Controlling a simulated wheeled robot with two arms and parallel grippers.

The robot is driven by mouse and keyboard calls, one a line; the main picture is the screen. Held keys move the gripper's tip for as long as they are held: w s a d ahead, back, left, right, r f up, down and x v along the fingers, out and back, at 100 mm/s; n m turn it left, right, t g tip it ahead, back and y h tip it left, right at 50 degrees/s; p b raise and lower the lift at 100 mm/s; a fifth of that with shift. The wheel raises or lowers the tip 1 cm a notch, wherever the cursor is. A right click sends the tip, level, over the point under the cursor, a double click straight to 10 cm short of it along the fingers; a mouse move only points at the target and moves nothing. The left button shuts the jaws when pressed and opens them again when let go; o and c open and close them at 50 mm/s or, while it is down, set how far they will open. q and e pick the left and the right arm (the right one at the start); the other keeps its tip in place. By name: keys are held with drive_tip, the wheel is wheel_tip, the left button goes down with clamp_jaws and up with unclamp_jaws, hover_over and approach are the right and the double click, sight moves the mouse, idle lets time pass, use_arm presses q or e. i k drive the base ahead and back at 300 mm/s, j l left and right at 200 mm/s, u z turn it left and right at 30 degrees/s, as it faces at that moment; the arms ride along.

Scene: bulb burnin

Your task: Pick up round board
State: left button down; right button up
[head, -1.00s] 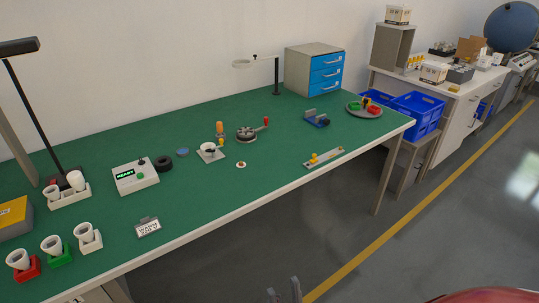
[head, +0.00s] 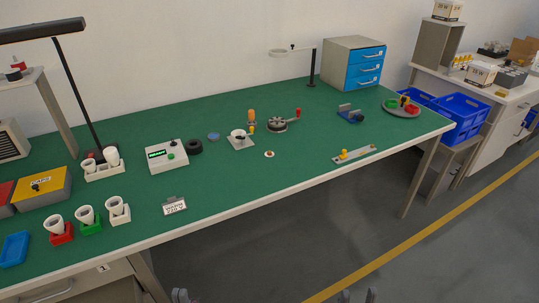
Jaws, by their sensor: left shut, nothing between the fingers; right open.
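The round board (head: 401,114) is a grey disc lying flat near the far right end of the green workbench. Green, yellow and red pieces sit on it. Only the fingertips of my grippers show at the bottom edge of the head view. My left gripper (head: 183,296) is shut and empty, in front of the bench. My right gripper (head: 358,296) is open and empty, farther right. Both are well apart from the board, low and nearer to me.
Floor in front is clear.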

sight(268, 154)
drive_tip(key=i+l+u, duration=0.3)
drive_tip(key=i+l, duration=0.15)
drive_tip(key=l, duration=0.15)
drive_tip(key=i+l+u, duration=0.15)
drive_tip(key=l, duration=0.2)
drive_tip(key=i+l+u, duration=0.15)
drive_tip(key=l, duration=0.25)
drive_tip(key=i+j, duration=0.05)
